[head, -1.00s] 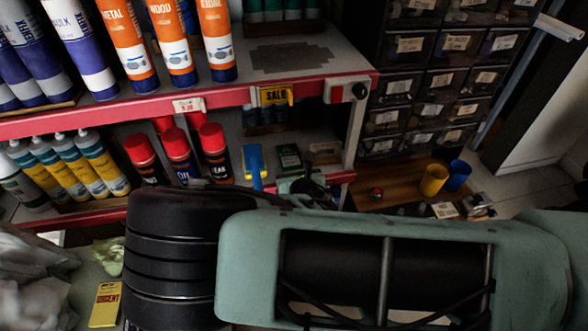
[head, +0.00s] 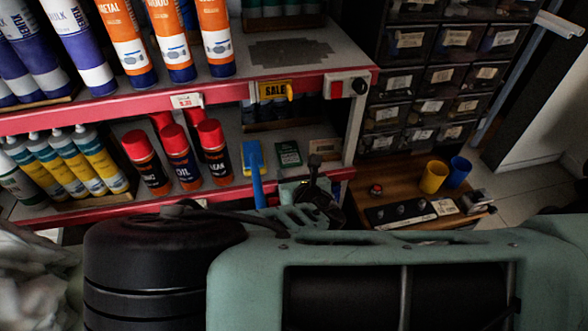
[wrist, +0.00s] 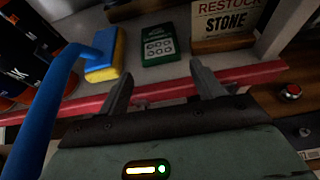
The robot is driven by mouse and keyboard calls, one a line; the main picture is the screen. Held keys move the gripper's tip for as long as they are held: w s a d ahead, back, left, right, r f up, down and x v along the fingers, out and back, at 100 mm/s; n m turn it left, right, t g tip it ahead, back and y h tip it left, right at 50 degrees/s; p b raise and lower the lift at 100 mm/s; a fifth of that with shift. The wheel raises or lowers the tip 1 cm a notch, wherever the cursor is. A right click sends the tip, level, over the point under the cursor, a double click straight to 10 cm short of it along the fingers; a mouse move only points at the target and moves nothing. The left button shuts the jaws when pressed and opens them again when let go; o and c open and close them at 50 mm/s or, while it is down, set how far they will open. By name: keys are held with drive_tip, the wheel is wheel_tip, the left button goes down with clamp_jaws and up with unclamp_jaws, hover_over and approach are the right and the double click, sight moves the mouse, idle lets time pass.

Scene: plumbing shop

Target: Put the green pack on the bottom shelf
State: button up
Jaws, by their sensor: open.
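The green pack (head: 288,154) lies on the lower of the two red-edged shelves (head: 228,192) in the head view, back from its front edge. In the wrist view the green pack (wrist: 159,45) lies flat, its light panel with dark round marks facing up. My gripper (wrist: 162,80) is open and empty. Its two fingers are spread at the red shelf edge, short of the pack, with the pack beyond the gap between them. In the head view my arm hides much of the space below this shelf.
A sign reading RESTOCK STONE (wrist: 228,22) stands to the right. Red-capped cans (head: 178,155) stand left. A shelf post (head: 357,125) bounds the right end.

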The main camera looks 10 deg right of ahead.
drive_tip(key=s+a+r+m+g, duration=0.2)
drive_tip(key=s+m+g, duration=0.9)
drive_tip(key=s+m, duration=0.7)
drive_tip(key=s+d+r+m+g, duration=0.1)
drive_tip(key=s+r+m, duration=0.3)
drive_tip(key=r, duration=0.5)
drive_tip(key=s+d+r+m+g, duration=0.1)
drive_tip(key=s+d+r+m, duration=0.1)
drive_tip(key=r+m, duration=0.4)
drive_tip(key=shift+s+d+r+g+y+b, duration=0.3)
drive_tip(key=shift+s+r, duration=0.6)
drive_tip(key=shift+r, duration=1.4)
drive_tip(key=shift+a, duration=0.1)
drive_tip(key=shift+c, duration=0.4)
